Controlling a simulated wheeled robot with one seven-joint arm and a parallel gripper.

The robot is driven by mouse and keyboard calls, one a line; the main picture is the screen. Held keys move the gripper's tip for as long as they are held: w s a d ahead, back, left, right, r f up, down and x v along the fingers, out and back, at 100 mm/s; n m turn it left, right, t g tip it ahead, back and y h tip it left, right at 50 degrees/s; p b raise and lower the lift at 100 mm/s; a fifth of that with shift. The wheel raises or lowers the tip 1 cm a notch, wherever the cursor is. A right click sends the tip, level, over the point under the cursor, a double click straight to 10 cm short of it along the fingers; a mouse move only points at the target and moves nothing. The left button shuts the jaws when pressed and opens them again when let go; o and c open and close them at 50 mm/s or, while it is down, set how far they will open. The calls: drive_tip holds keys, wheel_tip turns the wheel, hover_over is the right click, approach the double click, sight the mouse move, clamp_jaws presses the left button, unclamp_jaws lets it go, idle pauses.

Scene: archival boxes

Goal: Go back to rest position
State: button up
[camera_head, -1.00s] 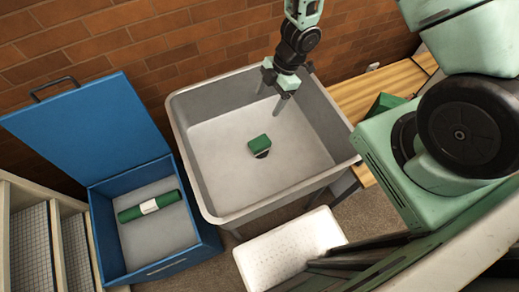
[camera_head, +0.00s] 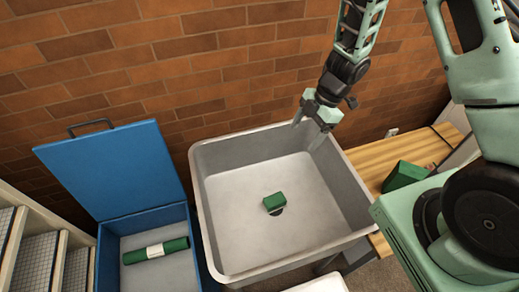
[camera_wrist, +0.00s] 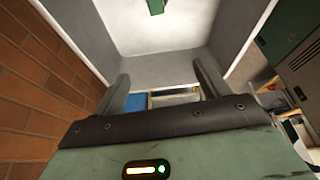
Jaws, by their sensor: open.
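My gripper (camera_head: 310,137) is open and empty, raised over the back right part of the grey basin (camera_head: 222,262). In the wrist view its two fingers (camera_wrist: 163,88) are spread with nothing between them. A small green box (camera_head: 275,201) sits on the basin floor, well apart from the gripper; part of a green thing, likely the same box, shows in the wrist view (camera_wrist: 156,6). A rolled green item with a white band (camera_head: 155,251) lies inside the open blue box (camera_head: 203,262).
The blue box's lid (camera_head: 110,170) stands open against the brick wall (camera_head: 130,75). A wooden bench (camera_head: 375,160) on the right bears another green box (camera_head: 403,175). A shelf unit (camera_head: 15,270) is at far left. A white container (camera_head: 322,284) is at the bottom edge.

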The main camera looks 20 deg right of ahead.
drive_tip(key=w+a+r+m+t+h+b, duration=0.2)
drive_tip(key=w+a+r+m+t+b, duration=0.25)
drive_tip(key=a+r, duration=0.25)
drive_tip(key=s+a+r+m+g+h+b, duration=0.1)
drive_tip(key=s+a+r+m+g+b, duration=0.1)
drive_tip(key=s, duration=1)
drive_tip(key=s+a+r+m+g+h+b, duration=0.1)
drive_tip(key=s+a+m, duration=0.3)
drive_tip(key=s, duration=0.8)
drive_tip(key=shift+s+a+r+m+g+b, duration=0.2)
drive_tip(key=shift+r+m+g+b, duration=0.3)
drive_tip(key=shift+r, duration=0.4)
